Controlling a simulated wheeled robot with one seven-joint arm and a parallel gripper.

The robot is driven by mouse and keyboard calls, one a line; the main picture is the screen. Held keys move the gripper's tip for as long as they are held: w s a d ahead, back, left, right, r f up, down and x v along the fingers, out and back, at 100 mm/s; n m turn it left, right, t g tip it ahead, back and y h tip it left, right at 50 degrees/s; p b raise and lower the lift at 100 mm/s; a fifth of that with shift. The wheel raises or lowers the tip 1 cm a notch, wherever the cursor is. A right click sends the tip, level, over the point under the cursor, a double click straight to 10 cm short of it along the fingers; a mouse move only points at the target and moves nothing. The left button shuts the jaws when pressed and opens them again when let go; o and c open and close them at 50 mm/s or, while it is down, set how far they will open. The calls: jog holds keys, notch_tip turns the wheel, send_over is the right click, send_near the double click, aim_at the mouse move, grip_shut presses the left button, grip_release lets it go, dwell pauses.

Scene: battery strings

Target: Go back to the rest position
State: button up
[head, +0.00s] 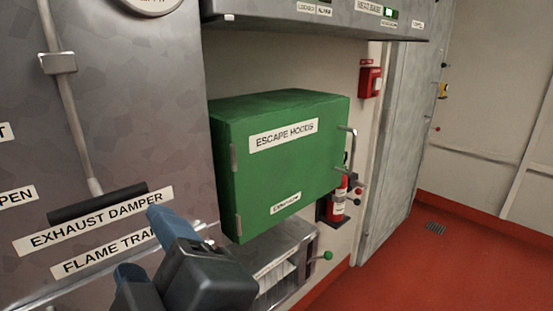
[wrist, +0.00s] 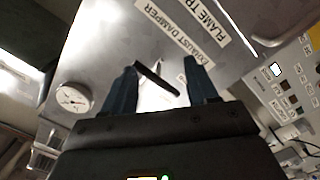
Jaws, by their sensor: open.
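My gripper (head: 150,243) is at the lower left of the head view, in front of the grey metal panel with the "EXHAUST DAMPER" label (head: 95,222). In the wrist view my gripper (wrist: 160,85) shows two blue fingers spread apart with nothing held between them. A black handle bar (head: 97,203) sits on the panel at the lower end of a metal rod. The black bar also shows in the wrist view (wrist: 157,79), seen between the fingers. I cannot tell how far it is from the fingertips.
A green "ESCAPE HOODS" cabinet (head: 285,165) juts out right of the panel, above a grey box (head: 275,262). A fire extinguisher (head: 338,200) and a red call point (head: 370,81) are farther right. The red floor (head: 450,275) at right is clear. A round gauge (wrist: 73,97) is left in the wrist view.

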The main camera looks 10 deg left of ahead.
jog(key=s+d+f+m+t+h, duration=0.2)
jog(key=s+d+f+m+h, duration=0.15)
jog(key=d+f+m, duration=0.45)
jog(key=s+d+f+m+t+h, duration=0.15)
jog(key=d+f+m+h, duration=0.25)
jog(key=d+f, duration=0.75)
jog(key=s+d+f+m+h, duration=0.1)
jog(key=s+d+m+h, duration=0.4)
jog(key=s+d, duration=1.1)
jog(key=s+m+g, duration=0.1)
jog(key=s+m, duration=0.1)
jog(key=s, duration=0.1)
jog(key=shift+s+f, duration=0.2)
jog(key=shift+f, duration=0.1)
jog(key=shift+h, duration=0.25)
